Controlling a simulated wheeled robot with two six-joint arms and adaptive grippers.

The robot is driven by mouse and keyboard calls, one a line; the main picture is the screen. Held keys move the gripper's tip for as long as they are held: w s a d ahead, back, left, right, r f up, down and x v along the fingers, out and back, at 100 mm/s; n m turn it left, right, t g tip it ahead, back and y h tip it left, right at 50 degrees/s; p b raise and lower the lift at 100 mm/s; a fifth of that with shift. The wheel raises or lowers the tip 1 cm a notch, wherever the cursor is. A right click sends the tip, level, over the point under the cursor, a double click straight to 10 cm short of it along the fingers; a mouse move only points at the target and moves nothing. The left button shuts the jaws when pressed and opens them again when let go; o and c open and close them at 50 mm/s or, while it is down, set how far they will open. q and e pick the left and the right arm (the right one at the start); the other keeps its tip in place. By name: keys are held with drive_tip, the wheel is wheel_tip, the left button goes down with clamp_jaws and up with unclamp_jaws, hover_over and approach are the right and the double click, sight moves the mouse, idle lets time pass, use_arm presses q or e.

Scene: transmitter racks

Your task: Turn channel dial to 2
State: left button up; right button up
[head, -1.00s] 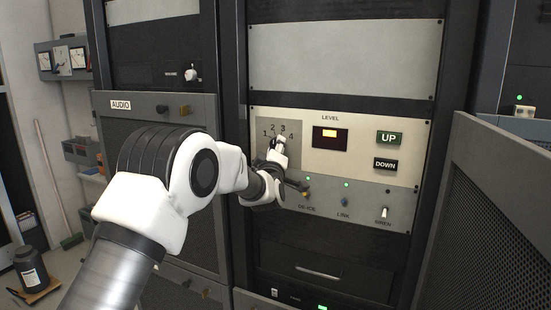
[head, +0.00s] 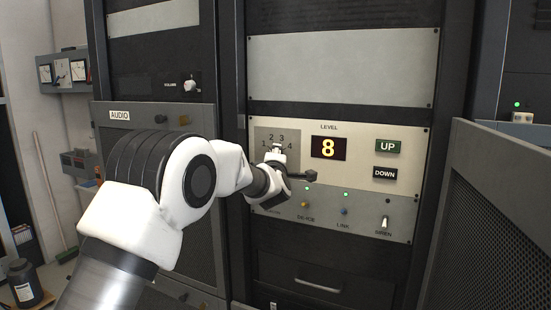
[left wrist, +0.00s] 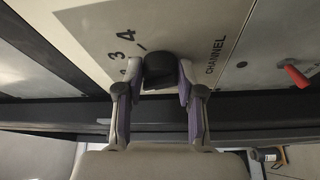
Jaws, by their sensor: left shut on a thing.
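The channel dial (left wrist: 160,68) is a dark round knob on a grey plate marked with numbers, with the word CHANNEL beside it in the left wrist view. The digits 3 and 4 show clearly there; the nearer marks are partly covered by a finger. My left gripper (left wrist: 157,80) is shut on the dial, one finger on each side. In the head view my left gripper (head: 277,154) is at the numbered plate (head: 262,134) and hides the dial. I cannot tell which number the dial points at. My right gripper is not in view.
Right of the dial are a level display (head: 328,148) reading 8, a green UP button (head: 388,146) and a black DOWN button (head: 384,173). Below is a grey strip with switches, including SIREN (head: 385,221). A perforated panel (head: 499,220) stands at the right.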

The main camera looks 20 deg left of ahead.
use_arm(q)
drive_tip(key=o, duration=1.1)
drive_tip(key=shift+a, duration=0.1)
drive_tip(key=shift+o, duration=0.2)
drive_tip(key=v, duration=1.2)
